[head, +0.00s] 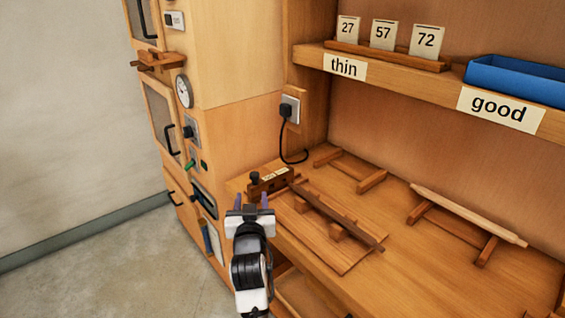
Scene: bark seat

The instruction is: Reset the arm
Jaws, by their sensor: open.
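My gripper (250,204) is in the lower middle of the head view, at the front left edge of the wooden bench (350,278). Its two purple-tipped fingers stand apart, and nothing shows between them. My arm reaches up to it from the bottom of the picture. A small wooden device with a black knob (268,181) stands on the bench just beyond the gripper. The gripper overlaps the bench edge in this view, and I cannot tell whether it touches anything.
A dark wooden strip (340,217) lies over blocks on a board. A pale rod (468,214) rests on a rack at right. Number cards (383,36) and a blue tray (515,78) sit on the shelf. A cabinet (225,60) stands left; open floor (100,260) lies lower left.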

